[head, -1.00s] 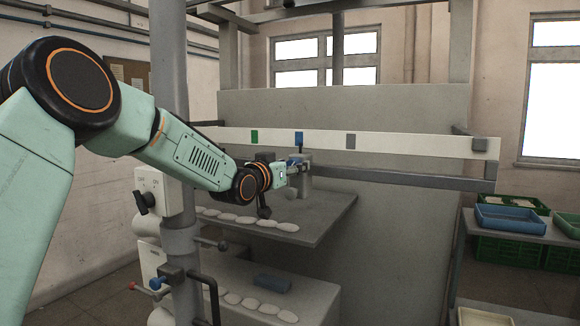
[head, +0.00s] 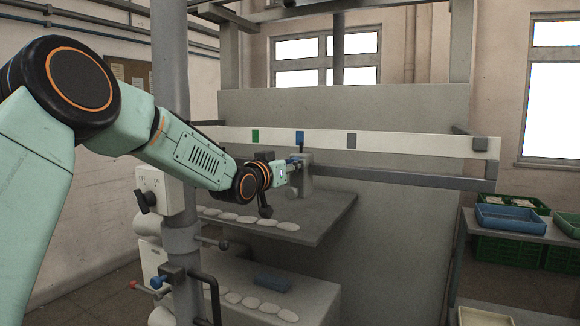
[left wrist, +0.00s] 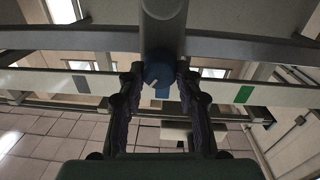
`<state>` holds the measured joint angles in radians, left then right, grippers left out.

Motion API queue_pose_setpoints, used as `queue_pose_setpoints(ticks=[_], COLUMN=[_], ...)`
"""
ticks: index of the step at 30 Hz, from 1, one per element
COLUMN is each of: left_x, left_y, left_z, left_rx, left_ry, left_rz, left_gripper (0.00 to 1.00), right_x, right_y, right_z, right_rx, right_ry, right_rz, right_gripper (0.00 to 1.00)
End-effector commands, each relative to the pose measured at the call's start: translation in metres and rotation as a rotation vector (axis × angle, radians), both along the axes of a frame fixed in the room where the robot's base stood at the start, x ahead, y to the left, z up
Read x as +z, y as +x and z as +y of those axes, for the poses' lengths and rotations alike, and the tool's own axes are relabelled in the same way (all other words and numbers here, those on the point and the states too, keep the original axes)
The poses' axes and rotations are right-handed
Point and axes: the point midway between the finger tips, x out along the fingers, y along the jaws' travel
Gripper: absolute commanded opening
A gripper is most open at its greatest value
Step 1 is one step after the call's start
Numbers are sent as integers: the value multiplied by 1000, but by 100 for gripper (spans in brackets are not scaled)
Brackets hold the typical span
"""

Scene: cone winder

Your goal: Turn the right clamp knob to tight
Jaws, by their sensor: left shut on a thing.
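A blue knob (left wrist: 158,74) with a small pale mark sits at the end of a grey cylindrical body in the left wrist view. The two dark fingers of my left gripper (left wrist: 160,88) stand on either side of it, closed on it. In the head view my left gripper (head: 292,168) reaches the grey clamp body (head: 305,182) below the white rail, and its fingers hide most of the knob. I cannot read the knob's tight mark. My right gripper is in neither view.
The white rail (head: 400,144) carries green, blue and grey markers. Below is a grey shelf (head: 325,212) with pale flat pieces. A grey post (head: 172,90) with an off/on switch box (head: 158,190) stands near my left arm. Trays (head: 510,218) stand at right.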

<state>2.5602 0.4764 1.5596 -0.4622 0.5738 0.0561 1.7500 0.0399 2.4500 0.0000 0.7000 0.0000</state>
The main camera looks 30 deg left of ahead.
Motion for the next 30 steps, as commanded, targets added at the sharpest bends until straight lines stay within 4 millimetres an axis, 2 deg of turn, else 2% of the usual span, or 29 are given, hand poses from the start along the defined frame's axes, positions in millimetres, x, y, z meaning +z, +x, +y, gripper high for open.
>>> queue_pose_setpoints(ticks=[8,30], left_x=[-2,-4], left_y=[0,0], left_z=[0,2], left_rx=[0,-1], left_ry=[-181,-879], left_rz=[-9,-49], left_gripper=[2,2], right_x=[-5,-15], right_y=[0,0], right_z=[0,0], right_rx=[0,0], right_ry=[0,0], right_rz=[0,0], right_gripper=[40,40])
